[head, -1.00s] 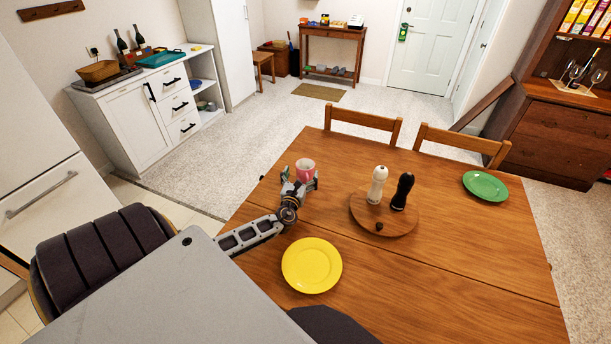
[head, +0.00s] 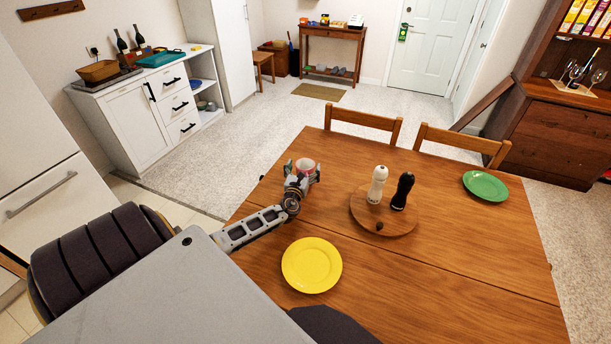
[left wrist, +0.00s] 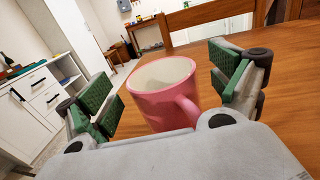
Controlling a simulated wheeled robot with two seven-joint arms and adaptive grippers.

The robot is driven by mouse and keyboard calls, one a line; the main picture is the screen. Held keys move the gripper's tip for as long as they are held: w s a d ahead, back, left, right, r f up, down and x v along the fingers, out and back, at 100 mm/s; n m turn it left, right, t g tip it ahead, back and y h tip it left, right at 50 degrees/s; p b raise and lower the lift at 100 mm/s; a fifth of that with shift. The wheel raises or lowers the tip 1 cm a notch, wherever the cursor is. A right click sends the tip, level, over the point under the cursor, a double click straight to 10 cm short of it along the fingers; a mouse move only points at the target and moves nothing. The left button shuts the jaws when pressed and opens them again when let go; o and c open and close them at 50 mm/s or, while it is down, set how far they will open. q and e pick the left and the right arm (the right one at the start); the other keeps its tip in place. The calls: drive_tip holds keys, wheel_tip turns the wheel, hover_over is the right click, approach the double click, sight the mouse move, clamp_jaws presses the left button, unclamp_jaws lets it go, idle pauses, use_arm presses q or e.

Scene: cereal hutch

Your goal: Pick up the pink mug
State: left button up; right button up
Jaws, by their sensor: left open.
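The pink mug (head: 305,165) stands upright near the far left edge of the wooden table. Its lower part is hidden behind my gripper in the head view. In the left wrist view the mug (left wrist: 163,95) sits between the two fingers, its white inside showing and its handle turned toward the camera, to the right. My left gripper (head: 302,174) is open around the mug. Its green finger pads (left wrist: 160,92) stand on both sides of the mug, with gaps visible. My right gripper is not in view.
A yellow plate (head: 311,265) lies near my left arm. A round wooden board (head: 384,222) holds a white mill (head: 377,185) and a black mill (head: 402,191). A green plate (head: 485,186) lies at the right. Two chairs (head: 362,124) stand at the far side.

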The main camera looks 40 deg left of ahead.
use_arm(q)
drive_tip(key=shift+w+a, duration=0.3)
drive_tip(key=shift+w, duration=0.3)
drive_tip(key=shift+w+a, duration=0.1)
drive_tip(key=shift+w, duration=0.1)
drive_tip(key=shift+c, duration=0.4)
drive_tip(key=c, duration=1.5)
drive_tip(key=shift+c, duration=0.6)
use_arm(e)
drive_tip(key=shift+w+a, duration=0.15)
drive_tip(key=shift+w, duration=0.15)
use_arm(q)
drive_tip(key=shift+r, duration=0.1)
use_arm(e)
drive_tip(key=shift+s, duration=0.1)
